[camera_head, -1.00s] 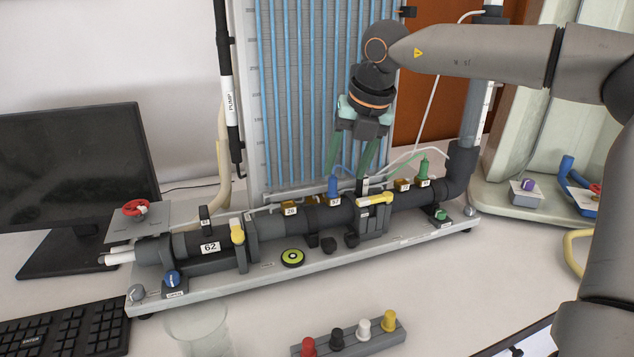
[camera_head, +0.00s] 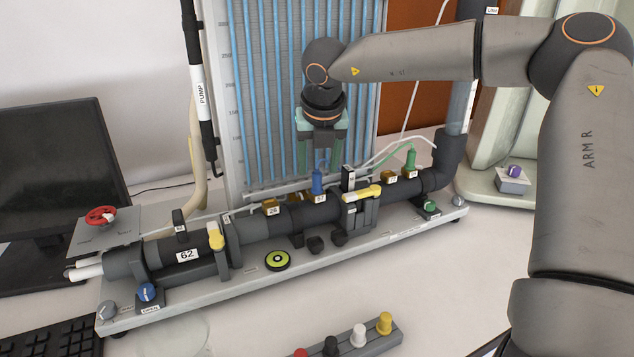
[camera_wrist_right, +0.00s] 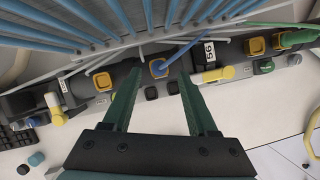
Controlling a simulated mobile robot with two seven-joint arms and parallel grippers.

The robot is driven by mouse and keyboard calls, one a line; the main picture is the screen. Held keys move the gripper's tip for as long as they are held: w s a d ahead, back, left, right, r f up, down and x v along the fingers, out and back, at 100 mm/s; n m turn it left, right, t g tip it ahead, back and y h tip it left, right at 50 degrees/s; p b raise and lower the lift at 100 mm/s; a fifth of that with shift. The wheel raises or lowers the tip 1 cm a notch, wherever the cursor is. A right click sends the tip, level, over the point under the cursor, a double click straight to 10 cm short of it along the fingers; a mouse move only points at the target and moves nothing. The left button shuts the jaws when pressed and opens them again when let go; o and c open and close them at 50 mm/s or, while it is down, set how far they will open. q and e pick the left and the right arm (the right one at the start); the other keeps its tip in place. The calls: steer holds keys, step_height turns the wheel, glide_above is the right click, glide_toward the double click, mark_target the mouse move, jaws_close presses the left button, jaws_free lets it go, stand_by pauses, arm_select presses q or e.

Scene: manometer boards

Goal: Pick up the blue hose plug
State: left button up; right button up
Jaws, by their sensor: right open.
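The blue hose plug (camera_head: 317,183) stands upright on top of the dark pipe, at a yellow fitting near the "57" label. In the right wrist view the blue plug (camera_wrist_right: 158,69) shows between the two green fingers, with a blue hose running off to the right. My right gripper (camera_head: 320,158) is open and empty. It hangs over and just behind the plug in the head view, fingers pointing down. Whether a finger touches the plug cannot be told. My left gripper is in neither view.
A green plug (camera_head: 410,159) with its hose stands farther right on the pipe. A yellow-handled valve (camera_head: 362,193) and a dark upright tag (camera_head: 348,178) are close by on the right. The tube board (camera_head: 290,80) rises behind. A rack of coloured caps (camera_head: 372,343) lies in front.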

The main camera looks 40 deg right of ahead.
mark_target(317, 173)
steer(key=x, duration=0.4)
steer(key=shift+w+f+p, duration=0.1)
steer(key=shift+f+p, duration=0.05)
steer(key=shift+p, duration=0.2)
jaws_close()
